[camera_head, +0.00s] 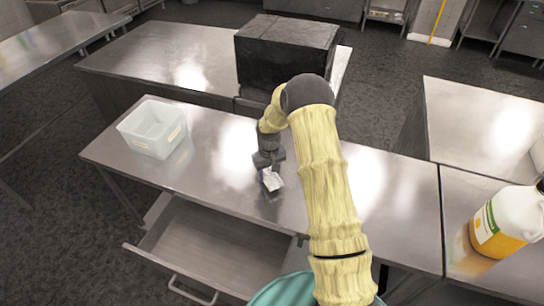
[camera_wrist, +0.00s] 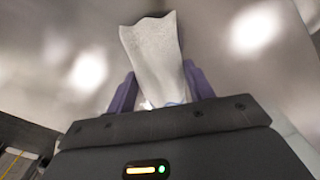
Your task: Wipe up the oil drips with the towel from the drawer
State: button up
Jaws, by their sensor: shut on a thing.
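A white towel (camera_head: 272,180) is held in my gripper (camera_head: 268,168) above or against the steel counter (camera_head: 215,185); I cannot tell if it touches. In the wrist view the towel (camera_wrist: 153,60) stands out between the two purple fingers of my gripper (camera_wrist: 160,92), which are shut on it. The drawer (camera_head: 215,250) below the counter's front edge is pulled open and its visible inside looks empty. I cannot make out any clear oil drips on the counter; bright reflections cover parts of it, and my arm hides some of the surface.
A clear plastic bin (camera_head: 154,128) stands at the counter's left end. A black box (camera_head: 285,52) stands on the table behind. A large bottle with orange liquid (camera_head: 500,222) stands on the right counter. The counter's middle left is free.

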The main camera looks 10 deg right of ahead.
notch_tip(320, 180, up, 3)
jog(key=shift+d+f+p, duration=0.1)
jog(key=shift+f+p, duration=0.05)
jog(key=shift+p, duration=0.5)
notch_tip(320, 180, up, 2)
jog(key=shift+w+r+p, duration=0.1)
jog(key=shift+w+p, duration=0.05)
jog(key=shift+p, duration=0.4)
jog(key=shift+d+r, duration=0.15)
jog(key=shift+s, duration=0.2)
jog(key=shift+w+a, duration=0.1)
jog(key=shift+a, duration=0.2)
